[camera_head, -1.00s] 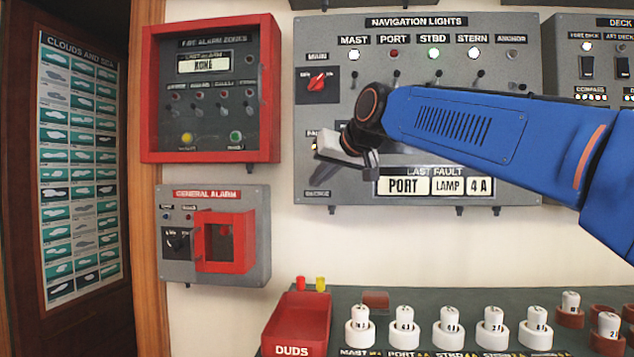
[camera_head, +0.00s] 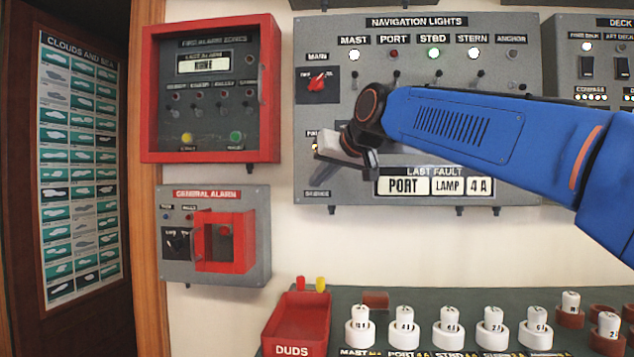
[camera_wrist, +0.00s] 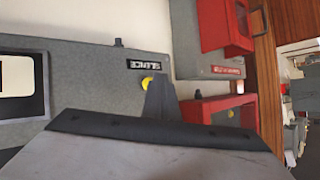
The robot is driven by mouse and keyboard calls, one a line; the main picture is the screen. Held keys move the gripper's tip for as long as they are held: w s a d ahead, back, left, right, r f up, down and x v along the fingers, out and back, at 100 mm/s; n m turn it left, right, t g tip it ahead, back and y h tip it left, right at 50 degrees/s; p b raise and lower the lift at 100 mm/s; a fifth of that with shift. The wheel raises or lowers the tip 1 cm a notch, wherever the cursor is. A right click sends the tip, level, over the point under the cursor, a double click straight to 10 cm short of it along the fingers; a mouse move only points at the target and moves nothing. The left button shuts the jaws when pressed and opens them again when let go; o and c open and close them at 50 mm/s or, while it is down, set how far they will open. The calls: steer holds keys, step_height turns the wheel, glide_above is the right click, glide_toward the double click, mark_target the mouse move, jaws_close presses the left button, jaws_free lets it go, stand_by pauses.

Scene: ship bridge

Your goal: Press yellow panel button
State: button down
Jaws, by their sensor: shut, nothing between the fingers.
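The grey navigation lights panel (camera_head: 440,90) hangs on the wall. In the wrist view, a yellow round button (camera_wrist: 147,83) sits beside the SILENCE label (camera_wrist: 145,65) on this panel. It is partly hidden by the dark shut fingers of my gripper (camera_wrist: 160,90). In the head view, my gripper (camera_head: 330,158) is in front of the panel's lower left corner, above the SILENCE label (camera_head: 317,194), and the button cannot be made out there. A small yellow lamp (camera_head: 315,147) shows just left of the gripper. I cannot tell whether the fingertips touch the button.
A red fire alarm box (camera_head: 210,88) with its own yellow button (camera_head: 187,138) hangs to the left. The general alarm box (camera_head: 215,235) is below it. A red DUDS bin (camera_head: 298,328) and several white lamps stand on a shelf at the bottom.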

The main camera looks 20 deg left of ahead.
steer(key=shift+w, duration=0.25)
steer(key=shift+w+a, duration=0.15)
steer(key=shift+w, duration=0.25)
stand_by(0.8)
steer(key=shift+s, duration=0.1)
steer(key=shift+s+d, duration=0.2)
steer(key=shift+s, duration=0.5)
stand_by(0.3)
steer(key=s, duration=0.2)
steer(key=s+d, duration=0.1)
steer(key=s, duration=0.2)
stand_by(0.4)
steer(key=shift+d, duration=0.15)
stand_by(0.5)
